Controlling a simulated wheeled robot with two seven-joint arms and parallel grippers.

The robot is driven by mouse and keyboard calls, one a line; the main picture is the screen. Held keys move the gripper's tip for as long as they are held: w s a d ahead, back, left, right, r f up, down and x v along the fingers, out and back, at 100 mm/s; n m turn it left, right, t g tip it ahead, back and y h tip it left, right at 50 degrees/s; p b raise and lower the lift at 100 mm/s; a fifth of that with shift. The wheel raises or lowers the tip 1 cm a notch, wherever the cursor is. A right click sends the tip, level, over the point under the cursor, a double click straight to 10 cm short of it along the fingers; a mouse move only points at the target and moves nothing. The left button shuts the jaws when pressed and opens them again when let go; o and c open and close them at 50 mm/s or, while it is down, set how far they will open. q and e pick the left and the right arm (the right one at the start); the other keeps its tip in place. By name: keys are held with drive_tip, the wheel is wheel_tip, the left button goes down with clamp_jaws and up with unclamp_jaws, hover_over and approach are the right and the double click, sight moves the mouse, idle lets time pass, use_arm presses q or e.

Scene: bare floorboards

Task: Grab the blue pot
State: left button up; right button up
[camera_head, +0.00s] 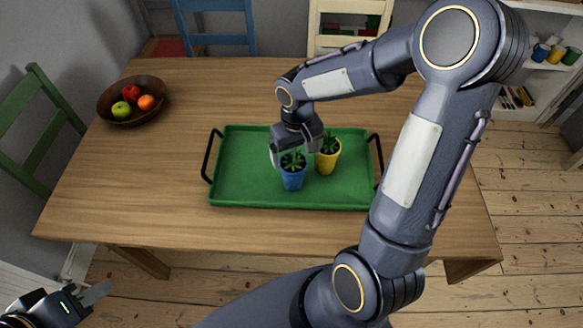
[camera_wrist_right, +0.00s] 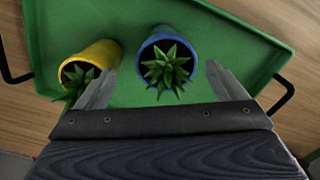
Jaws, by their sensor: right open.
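The blue pot (camera_head: 292,180) holds a spiky green plant and stands upright on the green tray (camera_head: 240,190), left of the yellow pot (camera_head: 328,160). My right gripper (camera_head: 295,150) is open just above and behind the blue pot. In the right wrist view, the blue pot (camera_wrist_right: 168,50) and its plant lie between the two spread fingers (camera_wrist_right: 155,85), with a gap on each side. The yellow pot (camera_wrist_right: 88,62) is close outside the left finger there. My left gripper (camera_head: 95,294) is at the lower left, away from the table, and its jaw opening is unclear.
The tray has raised black handles (camera_head: 210,155) at both ends. A brown bowl (camera_head: 125,117) of fruit stands at the table's left. The wooden table (camera_head: 130,195) is clear around the tray. Chairs stand behind and to the left.

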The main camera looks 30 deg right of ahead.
sight(293, 159)
drive_tip(key=f, duration=0.4)
drive_tip(key=shift+w+a, duration=0.1)
drive_tip(key=shift+a, duration=0.3)
drive_tip(key=shift+f, duration=0.6)
drive_tip(key=shift+r, duration=0.1)
drive_tip(key=c, duration=1.4)
